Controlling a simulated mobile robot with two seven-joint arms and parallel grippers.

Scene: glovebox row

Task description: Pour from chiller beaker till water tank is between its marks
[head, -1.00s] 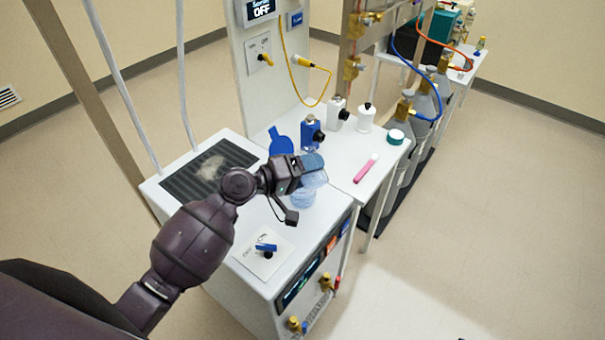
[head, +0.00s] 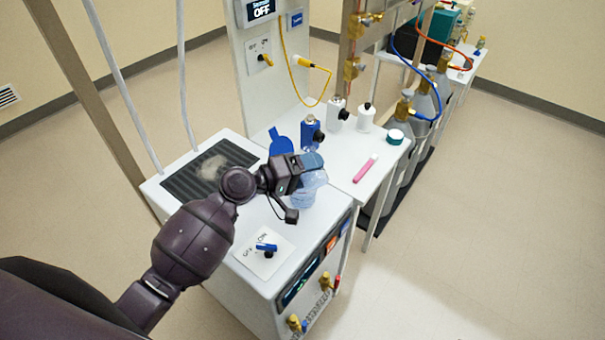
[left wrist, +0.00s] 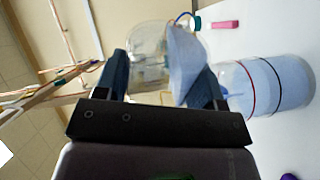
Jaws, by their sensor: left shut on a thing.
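My left gripper (head: 312,168) is shut on the clear chiller beaker (head: 315,179), above the chiller's white top. In the left wrist view the beaker (left wrist: 150,60) sits between the two fingers, tilted, with pale blue water (left wrist: 186,65) in it. The clear water tank (head: 303,198) stands just below the beaker. In the left wrist view the tank (left wrist: 292,82) lies to the right of the fingers, with a red and a black mark band around it. Pale blue water fills much of it; its surface seems near the red band, but I cannot tell exactly. My right gripper is out of view.
A blue lid (head: 280,143) stands open behind the tank. A blue bottle (head: 310,132), white bottles (head: 338,115) and a pink marker-like stick (head: 366,168) are on the bench beyond. A dark grille (head: 205,170) lies left.

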